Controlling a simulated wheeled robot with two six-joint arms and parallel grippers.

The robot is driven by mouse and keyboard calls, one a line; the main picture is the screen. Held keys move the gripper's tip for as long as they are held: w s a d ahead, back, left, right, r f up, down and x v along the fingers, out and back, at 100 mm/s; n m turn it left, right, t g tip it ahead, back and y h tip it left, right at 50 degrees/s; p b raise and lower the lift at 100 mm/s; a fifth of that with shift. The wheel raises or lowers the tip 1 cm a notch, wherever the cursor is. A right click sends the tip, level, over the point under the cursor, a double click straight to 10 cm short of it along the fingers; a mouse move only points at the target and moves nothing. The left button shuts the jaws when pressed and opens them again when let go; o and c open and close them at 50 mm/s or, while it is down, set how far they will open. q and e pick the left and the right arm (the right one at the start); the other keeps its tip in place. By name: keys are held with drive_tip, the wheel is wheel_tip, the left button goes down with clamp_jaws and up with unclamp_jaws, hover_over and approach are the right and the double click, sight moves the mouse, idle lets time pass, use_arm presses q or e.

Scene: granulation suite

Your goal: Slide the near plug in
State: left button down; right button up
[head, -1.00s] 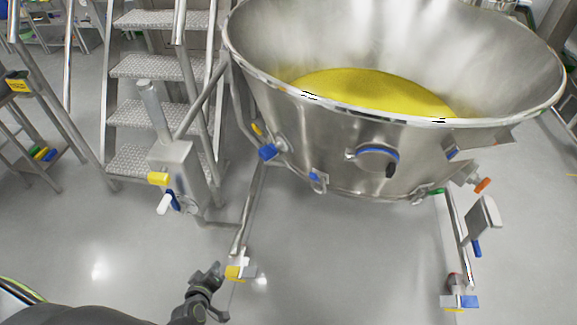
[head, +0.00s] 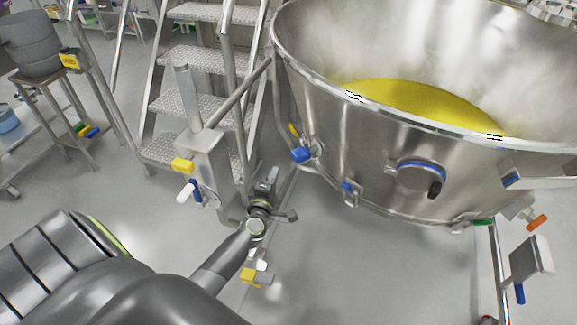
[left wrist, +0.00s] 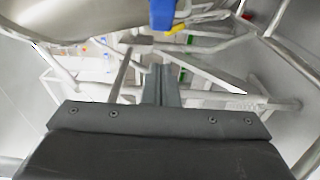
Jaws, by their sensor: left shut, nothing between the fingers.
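A large steel bowl (head: 345,135) holds yellow powder (head: 430,105). A blue block-shaped fitting (head: 301,155) sticks out of its left side, with a small yellow part (head: 294,130) by it. A smaller blue fitting (head: 347,187) sits lower on the wall. I cannot tell which fitting is the near plug. My left gripper (head: 271,174) is below and left of the blue fitting, apart from it. In the left wrist view its fingers (left wrist: 160,72) are shut and empty, and a blue fitting (left wrist: 162,14) shows beyond them at the top. My right gripper is out of view.
A steel post unit (head: 205,160) with a yellow knob (head: 182,165) and metal steps (head: 190,100) stand left of my gripper. A bowl leg with a yellow caster pedal (head: 250,276) is below. Floor under the bowl is clear.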

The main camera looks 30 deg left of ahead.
sight(298, 161)
use_arm(q)
drive_tip(key=shift+w+d+b, duration=0.1)
drive_tip(key=shift+w+d, duration=0.1)
drive_tip(key=shift+w, duration=0.75)
drive_tip(key=shift+w+d+b, duration=0.1)
drive_tip(key=shift+w+d, duration=0.05)
drive_tip(key=shift+w, duration=0.75)
drive_tip(key=shift+w+d+b, duration=0.1)
drive_tip(key=shift+w+d, duration=0.1)
drive_tip(key=shift+w, duration=0.75)
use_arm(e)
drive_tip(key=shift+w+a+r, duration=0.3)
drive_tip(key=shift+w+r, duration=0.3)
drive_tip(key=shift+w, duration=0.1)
use_arm(q)
drive_tip(key=shift+w, duration=0.1)
drive_tip(key=w, duration=0.1)
drive_tip(key=w+d, duration=0.1)
drive_tip(key=shift+w+d, duration=0.25)
drive_tip(key=shift+w, duration=0.15)
drive_tip(key=shift+w+r, duration=0.1)
drive_tip(key=shift+w, duration=0.05)
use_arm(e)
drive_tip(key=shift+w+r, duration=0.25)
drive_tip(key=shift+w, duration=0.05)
use_arm(q)
drive_tip(key=shift+d+r, duration=0.1)
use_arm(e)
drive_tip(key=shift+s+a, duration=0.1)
